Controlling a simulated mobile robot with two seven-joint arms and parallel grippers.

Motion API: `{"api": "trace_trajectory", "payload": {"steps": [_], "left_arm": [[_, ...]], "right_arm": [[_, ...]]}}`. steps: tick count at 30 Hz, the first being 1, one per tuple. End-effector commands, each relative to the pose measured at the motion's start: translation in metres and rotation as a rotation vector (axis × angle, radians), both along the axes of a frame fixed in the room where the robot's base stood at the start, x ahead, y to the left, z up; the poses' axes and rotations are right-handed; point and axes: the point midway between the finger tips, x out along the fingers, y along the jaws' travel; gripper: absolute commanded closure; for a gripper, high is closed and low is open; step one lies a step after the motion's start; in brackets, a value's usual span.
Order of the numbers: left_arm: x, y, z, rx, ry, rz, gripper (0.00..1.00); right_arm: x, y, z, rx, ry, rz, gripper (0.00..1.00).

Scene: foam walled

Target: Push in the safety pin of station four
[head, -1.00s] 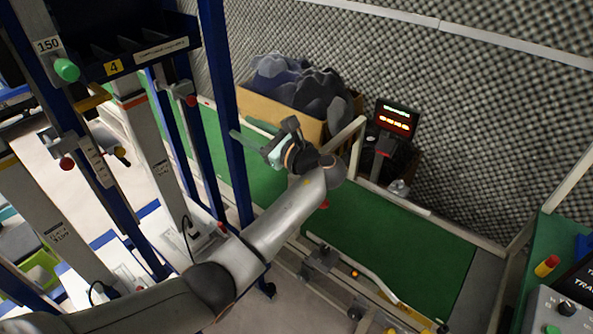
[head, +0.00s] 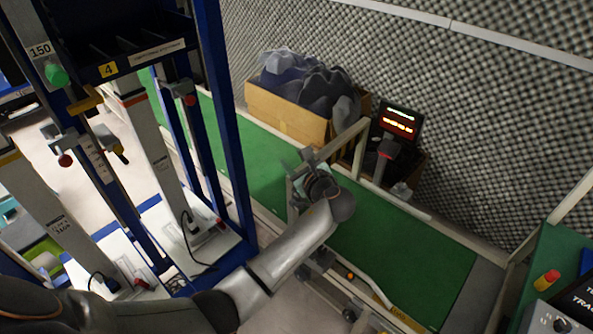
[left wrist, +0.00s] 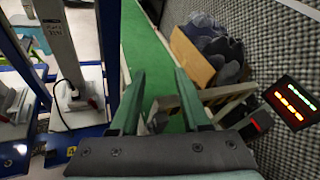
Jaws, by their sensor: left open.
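Station four is the blue frame (head: 222,120) on the left in the head view, with a yellow "4" sign (head: 108,69) on its upper shelf. It carries a green knob (head: 56,75), a red-ended knob (head: 65,160), a yellow handle (head: 85,101) and another red knob (head: 190,100). I cannot tell which of these is the safety pin. My left gripper (head: 293,180) is open and empty, right of the frame and apart from it. Its two green fingers (left wrist: 159,72) show spread in the left wrist view. My right gripper is not in view.
A green conveyor belt (head: 400,250) runs behind my left gripper. A lit display (head: 400,122) stands beyond a pale rail. A control panel (head: 560,318) is at lower right.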

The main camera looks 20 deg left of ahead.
Motion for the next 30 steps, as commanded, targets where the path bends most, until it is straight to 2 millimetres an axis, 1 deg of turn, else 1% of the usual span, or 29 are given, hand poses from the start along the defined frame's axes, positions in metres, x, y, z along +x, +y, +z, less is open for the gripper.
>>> {"api": "trace_trajectory", "payload": {"steps": [1,3,9,30], "left_arm": [[-0.003,-0.001,-0.008,-0.027,-0.005,-0.006,0.54],[-0.005,-0.002,-0.016,-0.063,-0.014,-0.013,0.54],[-0.009,-0.005,-0.03,-0.119,-0.027,-0.022,0.54],[-0.01,-0.005,-0.032,-0.127,-0.03,-0.024,0.54]], "right_arm": [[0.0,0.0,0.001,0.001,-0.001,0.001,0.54],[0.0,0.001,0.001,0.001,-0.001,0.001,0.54],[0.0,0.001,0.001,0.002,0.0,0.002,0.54],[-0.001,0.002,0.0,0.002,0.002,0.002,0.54]]}}
